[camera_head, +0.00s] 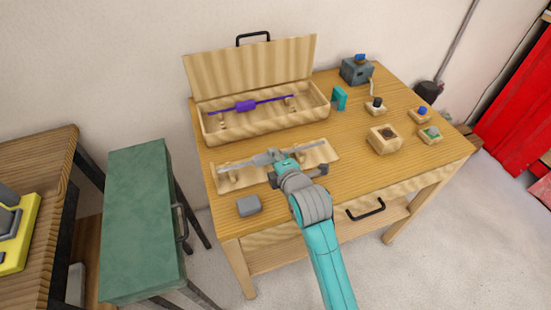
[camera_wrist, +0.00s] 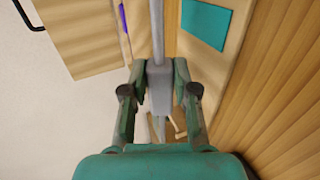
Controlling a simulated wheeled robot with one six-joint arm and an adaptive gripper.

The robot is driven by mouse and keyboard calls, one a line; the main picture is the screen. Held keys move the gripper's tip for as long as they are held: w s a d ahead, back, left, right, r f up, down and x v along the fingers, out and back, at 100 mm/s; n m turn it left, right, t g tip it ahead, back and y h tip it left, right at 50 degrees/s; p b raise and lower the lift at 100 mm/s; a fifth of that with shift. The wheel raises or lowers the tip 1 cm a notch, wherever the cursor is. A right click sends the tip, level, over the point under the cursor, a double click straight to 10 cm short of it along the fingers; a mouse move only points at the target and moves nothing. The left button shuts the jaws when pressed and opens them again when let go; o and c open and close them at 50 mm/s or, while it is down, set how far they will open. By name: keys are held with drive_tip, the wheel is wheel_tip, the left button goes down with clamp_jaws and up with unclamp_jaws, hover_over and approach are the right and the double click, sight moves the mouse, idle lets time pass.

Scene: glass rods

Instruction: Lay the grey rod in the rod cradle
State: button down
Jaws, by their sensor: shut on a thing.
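The grey rod (camera_head: 237,163) is long and thin with a thicker grey block at its middle. My gripper (camera_head: 274,158) is shut on that middle block, and the rod sticks out on both sides. In the wrist view the rod (camera_wrist: 157,32) runs up from between my fingers (camera_wrist: 158,90). The rod cradle (camera_head: 232,184), a low pale wooden base, lies under the rod along the table's front left. The rod runs roughly along it. My gripper and arm hide part of the cradle, and I cannot tell whether the rod touches its supports.
Behind the cradle stands an open wooden case (camera_head: 262,128) holding a purple rod (camera_head: 275,100), its lid (camera_head: 245,70) raised. A small grey block (camera_head: 248,206) lies front left. A teal piece (camera_head: 340,98) and several small wooden blocks stand to the right. The table's front right is clear.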

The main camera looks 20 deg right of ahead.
drive_tip(key=shift+f, duration=1)
idle(1.0)
drive_tip(key=c, duration=0.8)
unclamp_jaws()
drive_tip(key=v, duration=1.2)
drive_tip(key=shift+s+f, duration=0.1)
